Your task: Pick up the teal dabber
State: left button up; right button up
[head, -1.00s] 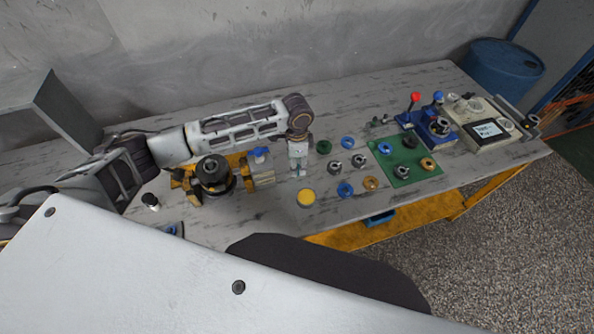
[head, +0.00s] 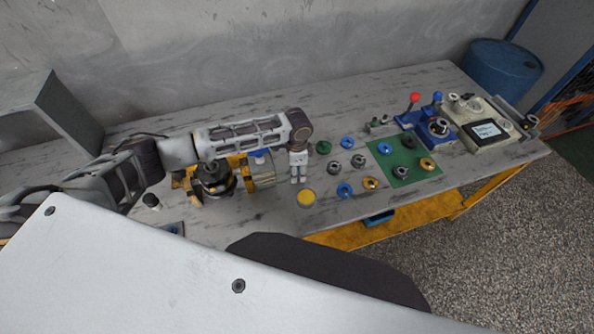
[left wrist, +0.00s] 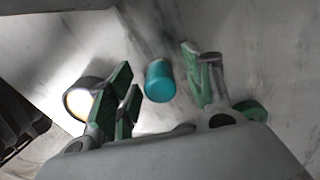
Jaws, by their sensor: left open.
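The teal dabber (left wrist: 159,81) shows in the left wrist view as a short teal cylinder between the two green-padded fingers of my left gripper (left wrist: 160,88). The fingers are apart, with clear gaps to the dabber on both sides. In the head view my left gripper (head: 299,179) points down over the table, just left of the yellow-topped round tin. The dabber cannot be made out in the head view, where the gripper covers that spot. My right gripper is not in view.
The yellow-topped tin (head: 306,197) stands close beside my left gripper. Several blue, orange and metal rings lie to the right, some on a green mat (head: 405,176). A dark and yellow motor assembly (head: 214,178) stands left. A blue fixture (head: 428,126) stands farther right.

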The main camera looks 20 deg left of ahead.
pick_arm(q)
jog(key=shift+c, duration=0.2)
dwell(0.3)
jog(key=c, duration=1)
jog(key=shift+r+b, duration=0.35)
jog(key=shift+r, duration=4.65)
jog(key=shift+s, duration=0.1)
jog(key=shift+s+d+r+p, duration=0.15)
jog(key=shift+s+d+p, duration=0.1)
jog(key=shift+s+p, duration=0.65)
